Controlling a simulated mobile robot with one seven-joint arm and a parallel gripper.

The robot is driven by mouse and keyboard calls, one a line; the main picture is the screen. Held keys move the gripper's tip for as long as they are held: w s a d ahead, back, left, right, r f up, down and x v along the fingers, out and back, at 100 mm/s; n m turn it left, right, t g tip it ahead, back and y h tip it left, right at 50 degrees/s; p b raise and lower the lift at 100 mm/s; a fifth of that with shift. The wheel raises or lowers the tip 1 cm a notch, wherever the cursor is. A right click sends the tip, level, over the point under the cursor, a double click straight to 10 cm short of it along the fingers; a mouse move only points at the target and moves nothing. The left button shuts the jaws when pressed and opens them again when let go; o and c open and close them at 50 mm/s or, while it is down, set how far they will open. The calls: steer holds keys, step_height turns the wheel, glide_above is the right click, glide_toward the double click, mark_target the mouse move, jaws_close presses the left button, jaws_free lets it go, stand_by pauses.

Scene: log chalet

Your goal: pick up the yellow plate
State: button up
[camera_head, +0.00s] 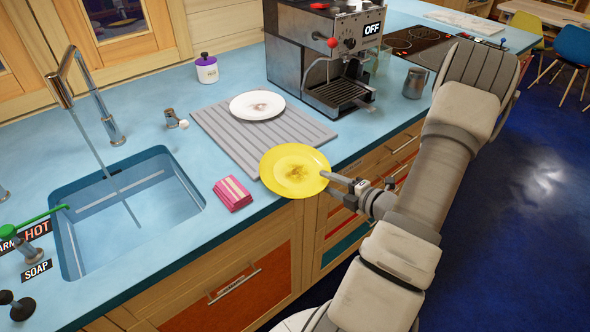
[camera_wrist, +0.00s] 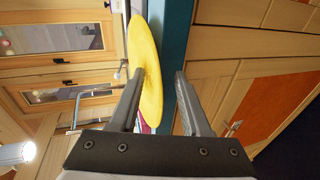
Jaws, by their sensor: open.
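The yellow plate (camera_head: 290,165) lies at the front edge of the blue counter, on the near corner of a grey ribbed mat, with its right rim near the counter's edge. It has a brownish smudge in its middle. My gripper (camera_head: 335,182) is at the plate's right rim, one finger over the rim. In the wrist view the yellow plate (camera_wrist: 146,50) shows nearly edge-on between the two open fingers of my gripper (camera_wrist: 162,76). I cannot tell whether either finger touches it. The lower finger is mostly hidden in the head view.
A white plate (camera_head: 257,104) lies on the grey mat (camera_head: 215,125) behind. A pink sponge pack (camera_head: 232,193) is left of the yellow plate. The sink (camera_head: 130,210) and tap are further left. A coffee machine (camera_head: 325,50) and metal cup (camera_head: 415,83) stand behind.

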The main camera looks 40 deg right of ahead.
steer(key=shift+w, duration=0.1)
steer(key=shift+c, duration=0.3)
jaws_close()
steer(key=shift+f, duration=0.1)
stand_by(1.0)
